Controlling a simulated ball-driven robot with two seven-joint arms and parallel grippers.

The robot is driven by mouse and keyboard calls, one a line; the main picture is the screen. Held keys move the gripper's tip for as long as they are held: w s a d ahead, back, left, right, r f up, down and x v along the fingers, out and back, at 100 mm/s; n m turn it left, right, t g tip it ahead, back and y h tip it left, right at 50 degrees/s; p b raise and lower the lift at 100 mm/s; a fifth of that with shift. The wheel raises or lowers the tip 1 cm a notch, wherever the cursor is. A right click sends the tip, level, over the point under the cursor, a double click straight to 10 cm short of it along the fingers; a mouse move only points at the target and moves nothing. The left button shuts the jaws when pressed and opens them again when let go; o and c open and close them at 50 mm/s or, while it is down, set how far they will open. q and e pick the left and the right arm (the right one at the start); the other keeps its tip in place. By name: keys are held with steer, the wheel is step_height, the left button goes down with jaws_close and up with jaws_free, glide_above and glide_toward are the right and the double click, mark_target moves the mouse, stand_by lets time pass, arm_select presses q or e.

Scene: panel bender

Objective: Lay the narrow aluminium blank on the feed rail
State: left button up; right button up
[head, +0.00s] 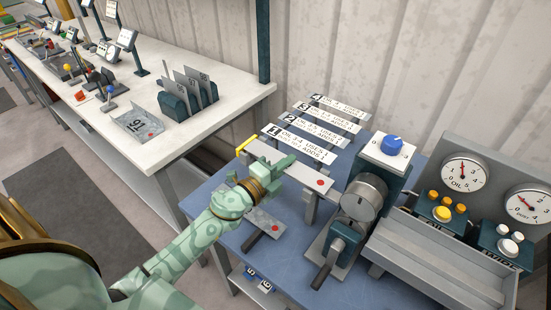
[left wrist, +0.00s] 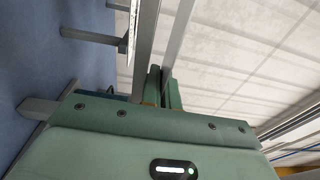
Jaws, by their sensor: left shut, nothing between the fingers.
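A long narrow pale-metal strip with a red dot (head: 308,179), looking like the aluminium blank, lies along a raised support, seemingly the feed rail, whose post (head: 310,207) shows below it. A yellow piece (head: 246,145) stands at its far left end. My left gripper (head: 284,164) is shut and empty, at the near side of the strip and hiding part of it. I cannot tell whether it touches. In the left wrist view the closed fingers (left wrist: 166,88) are beside long grey bars (left wrist: 146,45). My right gripper is not in view.
A shorter grey plate with a red dot (head: 264,221) lies low on the blue table (head: 300,262). Numbered label strips (head: 304,145) stand behind. A roller machine with a blue knob (head: 393,146), a grey trough (head: 440,262) and gauges (head: 463,172) are at right. A white bench (head: 215,118) is at left.

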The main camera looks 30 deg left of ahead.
arm_select(q)
steer(key=shift+s+f+g, duration=0.15)
steer(key=shift+s+f, duration=0.2)
steer(key=shift+f, duration=0.25)
steer(key=shift+s+f+g, duration=0.15)
steer(key=shift+s+f, duration=0.15)
steer(key=shift+f, duration=0.25)
steer(key=shift+o, duration=0.8)
steer(key=r+b+v, duration=0.1)
steer(key=b+v, duration=0.1)
steer(key=v, duration=1.2)
steer(key=shift+s+r+b, duration=0.15)
steer(key=shift+s+b, duration=0.05)
steer(key=shift+b, duration=0.15)
steer(key=shift+s+a+r, duration=0.15)
steer(key=shift+s+a, duration=0.1)
steer(key=shift+s, duration=0.05)
